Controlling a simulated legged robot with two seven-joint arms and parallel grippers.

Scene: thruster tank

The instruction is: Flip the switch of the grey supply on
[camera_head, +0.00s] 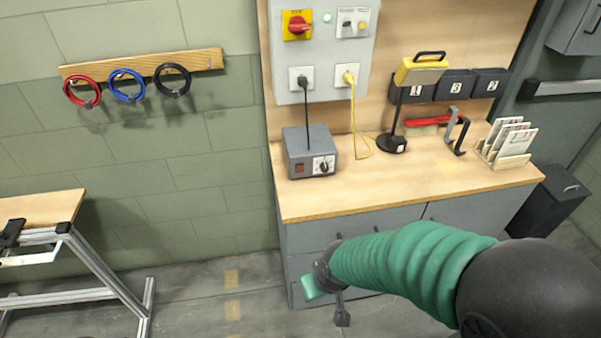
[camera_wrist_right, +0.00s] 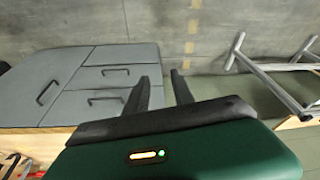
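The grey supply (camera_head: 311,146) is a box on the wooden bench top, near its left end. Its front has a small red switch (camera_head: 299,168) and a dark knob on a white plate (camera_head: 323,166). The switch is too small to tell its position. My right gripper (camera_head: 341,312) is low in front of the bench cabinet, below the bench top and well away from the supply. In the right wrist view its two dark fingers (camera_wrist_right: 160,75) stand apart with nothing between them. My left gripper is in neither view.
A wall panel (camera_head: 325,60) with a red rotary switch and sockets hangs above the supply. A black cable and a yellow cable (camera_head: 353,115) hang from it. A black stand (camera_head: 392,143) and card rack (camera_head: 510,145) are further right. The bench front (camera_head: 370,203) is clear.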

